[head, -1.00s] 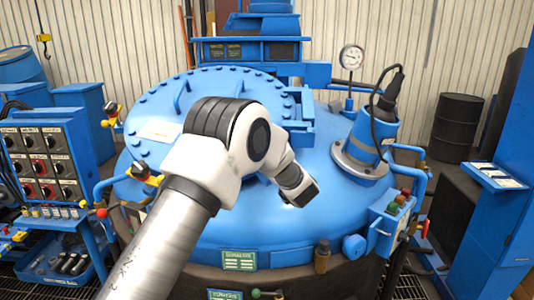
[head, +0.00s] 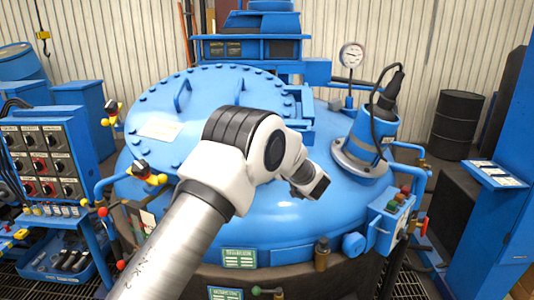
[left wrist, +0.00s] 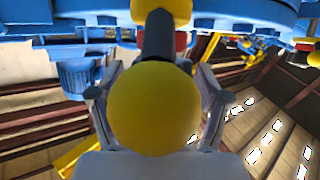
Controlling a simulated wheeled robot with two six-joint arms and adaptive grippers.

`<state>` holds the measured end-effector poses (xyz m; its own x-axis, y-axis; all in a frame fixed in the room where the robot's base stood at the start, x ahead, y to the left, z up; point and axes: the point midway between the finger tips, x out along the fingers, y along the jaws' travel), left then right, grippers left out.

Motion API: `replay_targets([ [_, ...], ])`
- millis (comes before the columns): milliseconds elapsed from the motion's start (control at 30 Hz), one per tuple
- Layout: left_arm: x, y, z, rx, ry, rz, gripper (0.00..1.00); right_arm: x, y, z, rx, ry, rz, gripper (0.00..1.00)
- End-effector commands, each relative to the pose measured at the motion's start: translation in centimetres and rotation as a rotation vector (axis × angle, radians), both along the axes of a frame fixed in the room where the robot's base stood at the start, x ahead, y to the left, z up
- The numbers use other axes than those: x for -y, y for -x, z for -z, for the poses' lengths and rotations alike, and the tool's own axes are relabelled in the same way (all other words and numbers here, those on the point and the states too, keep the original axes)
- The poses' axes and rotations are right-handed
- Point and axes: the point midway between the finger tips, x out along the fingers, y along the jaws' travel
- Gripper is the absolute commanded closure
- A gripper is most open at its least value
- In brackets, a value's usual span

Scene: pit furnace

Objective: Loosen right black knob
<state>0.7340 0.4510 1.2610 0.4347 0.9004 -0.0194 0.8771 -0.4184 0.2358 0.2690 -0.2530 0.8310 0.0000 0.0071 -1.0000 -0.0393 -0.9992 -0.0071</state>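Two black-topped fittings with yellow and red parts stand at the furnace's left: an upper one (head: 111,108) and a lower one (head: 142,168). I cannot tell which knob the task names. A dark stem (left wrist: 157,38) runs beyond the ball. I cannot tell whether the fingers touch the ball. My right gripper is not in view.
A panel of black and red switches (head: 40,160) stands at the left. A cabled cylinder (head: 370,135) and a pressure gauge (head: 352,55) rise on the lid's right side. A button box (head: 391,215) sits at the right front. A black barrel (head: 457,125) stands behind.

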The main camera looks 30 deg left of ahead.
Motion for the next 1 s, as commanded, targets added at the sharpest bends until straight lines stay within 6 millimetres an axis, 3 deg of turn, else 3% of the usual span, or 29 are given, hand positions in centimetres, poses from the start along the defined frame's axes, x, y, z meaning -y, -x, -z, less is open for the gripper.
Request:
replay_targets([
  [367,0.9,0.3,-0.1,0.000,0.000,0.002,0.21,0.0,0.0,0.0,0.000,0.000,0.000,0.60],
  [800,9.8,4.6,-0.2,-0.001,-0.002,0.003,0.21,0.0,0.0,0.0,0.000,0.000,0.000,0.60],
  [1000,10.9,5.2,-0.2,0.001,0.000,0.000,0.21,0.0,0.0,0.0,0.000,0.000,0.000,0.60],
])
